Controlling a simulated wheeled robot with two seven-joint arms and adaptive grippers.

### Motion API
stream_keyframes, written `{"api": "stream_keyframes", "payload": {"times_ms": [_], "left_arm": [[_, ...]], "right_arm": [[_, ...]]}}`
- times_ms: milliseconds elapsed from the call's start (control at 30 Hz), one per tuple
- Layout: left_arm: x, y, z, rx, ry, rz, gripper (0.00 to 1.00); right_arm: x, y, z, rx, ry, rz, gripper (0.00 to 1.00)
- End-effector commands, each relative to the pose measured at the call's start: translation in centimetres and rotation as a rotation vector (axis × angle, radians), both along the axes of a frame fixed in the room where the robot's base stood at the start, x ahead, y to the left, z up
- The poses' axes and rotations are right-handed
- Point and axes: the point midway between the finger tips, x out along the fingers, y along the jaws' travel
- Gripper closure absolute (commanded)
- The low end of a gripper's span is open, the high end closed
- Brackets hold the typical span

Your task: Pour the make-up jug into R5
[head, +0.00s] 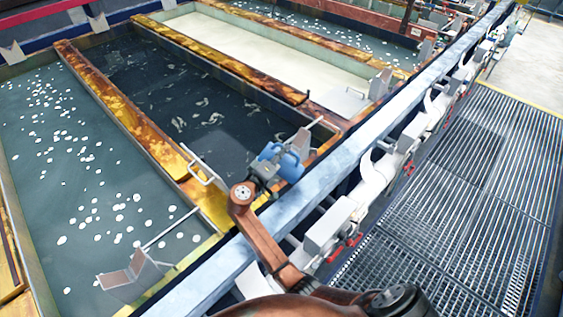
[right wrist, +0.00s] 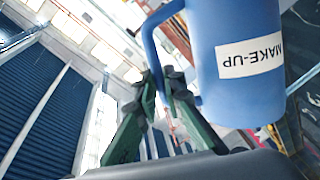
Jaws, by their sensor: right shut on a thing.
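The blue make-up jug (head: 291,167) is in my right gripper (head: 266,170), near the front end of a dark tank (head: 215,125). In the right wrist view, the jug (right wrist: 232,25) has a white "MAKE-UP" label, and the green fingers (right wrist: 163,85) are closed at its handle. I cannot tell how far the jug is tilted, and its contents are hidden. No R5 marking is readable, so I cannot tell which tank is R5. My left gripper is not in view.
A grey-green tank (head: 60,150) with floating white discs lies left of the dark one; a cream-coloured tank (head: 262,45) lies beyond. Stained yellow-brown dividers (head: 125,112) separate them. A pale rail (head: 350,150) runs along the front ends. A grated walkway (head: 450,210) is at right.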

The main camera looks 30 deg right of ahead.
Motion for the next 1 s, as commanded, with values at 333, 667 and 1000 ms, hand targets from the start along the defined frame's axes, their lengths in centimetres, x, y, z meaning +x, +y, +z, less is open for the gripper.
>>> {"api": "stream_keyframes", "payload": {"times_ms": [333,667,1000], "left_arm": [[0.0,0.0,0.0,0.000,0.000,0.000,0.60],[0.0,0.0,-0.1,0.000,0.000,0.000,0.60],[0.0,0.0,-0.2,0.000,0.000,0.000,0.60]], "right_arm": [[0.0,0.0,0.2,-0.002,-0.003,0.000,1.00],[0.5,0.4,-0.1,-0.040,0.041,0.001,1.00],[1.4,1.1,-0.6,-0.107,0.121,0.000,1.00]]}}
